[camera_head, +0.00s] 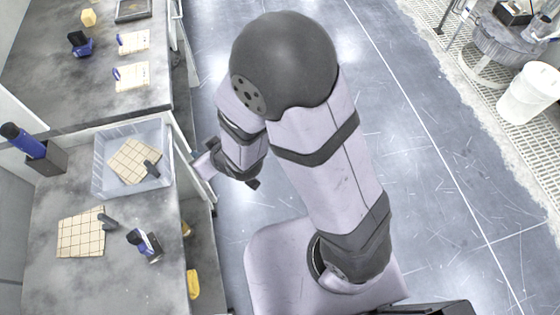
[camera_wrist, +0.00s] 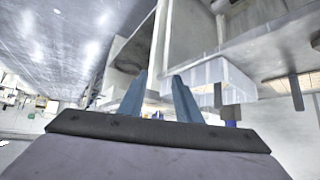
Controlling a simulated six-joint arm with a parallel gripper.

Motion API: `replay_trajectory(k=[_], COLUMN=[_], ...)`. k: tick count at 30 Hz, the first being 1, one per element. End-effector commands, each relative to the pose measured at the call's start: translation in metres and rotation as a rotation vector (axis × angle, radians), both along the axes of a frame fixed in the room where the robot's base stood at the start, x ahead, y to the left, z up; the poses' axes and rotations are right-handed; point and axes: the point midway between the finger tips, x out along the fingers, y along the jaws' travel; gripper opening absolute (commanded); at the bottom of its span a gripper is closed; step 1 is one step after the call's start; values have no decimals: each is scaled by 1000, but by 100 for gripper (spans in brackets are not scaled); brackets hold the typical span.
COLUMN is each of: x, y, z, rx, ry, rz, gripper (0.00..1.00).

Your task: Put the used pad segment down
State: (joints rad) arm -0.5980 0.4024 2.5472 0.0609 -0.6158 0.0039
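A tan gridded pad segment (camera_head: 128,156) with a dark grip lies inside the clear bin (camera_head: 101,183) on the bench. A second tan gridded pad segment (camera_head: 78,236), also with a dark grip, lies flat on the bench in front of the bin. I cannot tell by look which one is used. The clear bin also shows in the wrist view (camera_wrist: 225,72). My gripper (camera_wrist: 160,82) is open, with its two blue fingers apart and nothing between them. In the head view it is mostly hidden by my arm, just right of the bin, off the bench edge.
A farther bench (camera_head: 60,90) holds small pads and tools. A white bucket (camera_head: 527,95) stands far right. Open floor lies right of my arm.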

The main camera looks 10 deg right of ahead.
Motion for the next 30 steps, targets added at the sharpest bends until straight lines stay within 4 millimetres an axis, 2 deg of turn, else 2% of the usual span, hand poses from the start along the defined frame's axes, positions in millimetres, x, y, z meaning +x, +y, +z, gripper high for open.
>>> replay_trajectory(k=[1,5,9,12,15,18,22,30], x=[4,-5,-33,-59,-86,-108,-127,-134], y=[-25,-83,-142,-176,-201,-217,-228,-231], z=[3,5,12,21,30,38,45,48], rx=[-27,-99,-160,-190,-209,-220,-228,-231], ry=[50,209,388,509,612,692,758,785], rz=[-54,-168,-284,-359,-417,-459,-490,-500], gripper=[31,31,31,31,31,31,31,31])
